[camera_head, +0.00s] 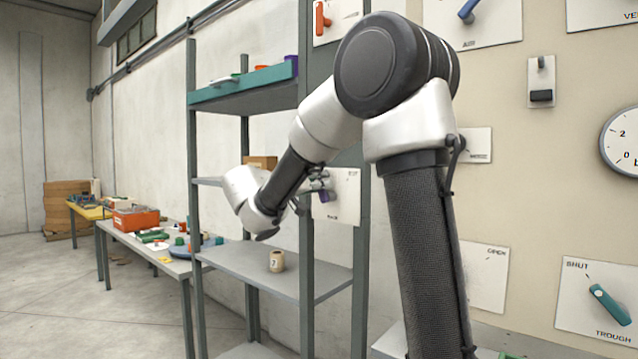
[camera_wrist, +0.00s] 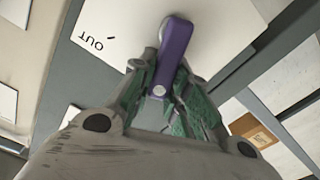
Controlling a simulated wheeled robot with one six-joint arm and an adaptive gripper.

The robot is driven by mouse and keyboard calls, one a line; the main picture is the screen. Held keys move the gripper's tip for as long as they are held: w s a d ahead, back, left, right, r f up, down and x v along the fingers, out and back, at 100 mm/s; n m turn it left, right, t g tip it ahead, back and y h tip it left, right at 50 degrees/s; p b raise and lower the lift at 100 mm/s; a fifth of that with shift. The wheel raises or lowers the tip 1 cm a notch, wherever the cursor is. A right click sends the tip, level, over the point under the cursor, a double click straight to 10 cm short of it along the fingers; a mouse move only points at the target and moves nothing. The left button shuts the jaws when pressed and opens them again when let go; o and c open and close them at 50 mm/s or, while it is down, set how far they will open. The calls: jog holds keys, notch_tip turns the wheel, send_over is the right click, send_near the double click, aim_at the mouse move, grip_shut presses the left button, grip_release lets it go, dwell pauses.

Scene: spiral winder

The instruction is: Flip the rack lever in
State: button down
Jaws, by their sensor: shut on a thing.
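The rack lever (camera_wrist: 173,45) is a purple bar on a white panel (camera_wrist: 215,25). The word OUT shows upside down with a tick mark at left in the wrist view. My gripper (camera_wrist: 163,88) has its green-padded fingers closed around the lever's free end. In the head view, my gripper (camera_head: 318,184) is at the white panel (camera_head: 345,196) behind the shelf posts. There the lever is small and mostly hidden by my gripper, and the panel's lettering is too small to read surely.
A grey shelf rack (camera_head: 192,150) stands close around my forearm, with a small cup (camera_head: 277,261) on its middle shelf. A teal lever (camera_head: 610,304), a blue lever (camera_head: 468,11) and an orange lever (camera_head: 320,18) are on other wall panels. Cluttered tables (camera_head: 110,228) stand at left; the floor there is clear.

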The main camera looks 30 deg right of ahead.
jog(key=n, duration=0.1)
jog(key=w+n, duration=0.1)
jog(key=n, duration=0.1)
jog(key=f+n, duration=0.1)
jog(key=shift+w+a+n, duration=0.2)
jog(key=shift+a+n, duration=0.05)
jog(key=shift+n, duration=0.15)
jog(key=c, duration=1.4)
grip_release()
jog(key=shift+o, duration=0.2)
jog(key=v, duration=1.2)
